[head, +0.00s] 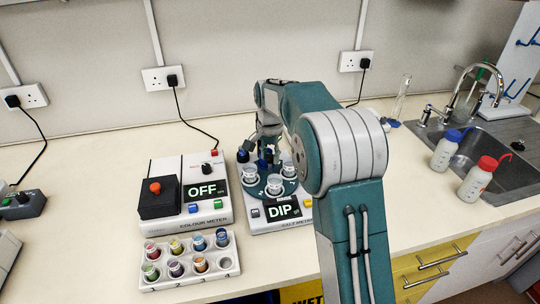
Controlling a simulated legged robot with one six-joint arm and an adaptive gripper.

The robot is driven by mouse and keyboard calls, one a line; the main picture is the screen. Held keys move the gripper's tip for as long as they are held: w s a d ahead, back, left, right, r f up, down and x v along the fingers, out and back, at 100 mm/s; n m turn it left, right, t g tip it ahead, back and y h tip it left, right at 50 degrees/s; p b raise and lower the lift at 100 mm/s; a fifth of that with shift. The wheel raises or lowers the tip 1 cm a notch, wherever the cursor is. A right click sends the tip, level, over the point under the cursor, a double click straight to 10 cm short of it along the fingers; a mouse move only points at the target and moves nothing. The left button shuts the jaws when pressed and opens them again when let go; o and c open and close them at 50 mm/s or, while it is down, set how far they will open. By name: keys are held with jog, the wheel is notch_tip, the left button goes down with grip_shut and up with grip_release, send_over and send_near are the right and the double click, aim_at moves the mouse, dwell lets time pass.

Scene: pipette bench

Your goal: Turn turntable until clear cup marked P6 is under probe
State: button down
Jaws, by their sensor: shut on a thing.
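The dark teal turntable (262,190) sits on top of the salt meter (270,223), whose display reads DIP. Several clear cups stand on it, with one at the left (249,173), one at the front (275,185) and one at the right (289,169). Their markings are too small to read, so I cannot tell which is P6. My gripper (267,148) reaches down over the turntable's back part and is shut on a part of it. The fingertips and the grip point are mostly hidden by dark parts and cups. I cannot make out the probe clearly.
The colour meter (172,224), showing OFF, stands close to the left. A white rack (190,269) of coloured sample cups is in front of it. A blue-capped bottle (445,152) and a red-capped bottle (478,180) stand by the sink (500,155) at the right.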

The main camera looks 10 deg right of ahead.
jog(key=shift+f+m, duration=0.1)
jog(key=shift+m, duration=4.5)
jog(key=shift+f+m, duration=0.1)
jog(key=shift+m, duration=4.3)
jog(key=shift+c, duration=1.9)
grip_release()
jog(key=shift+a, duration=0.1)
jog(key=shift+o, duration=0.2)
jog(key=shift+w, duration=0.1)
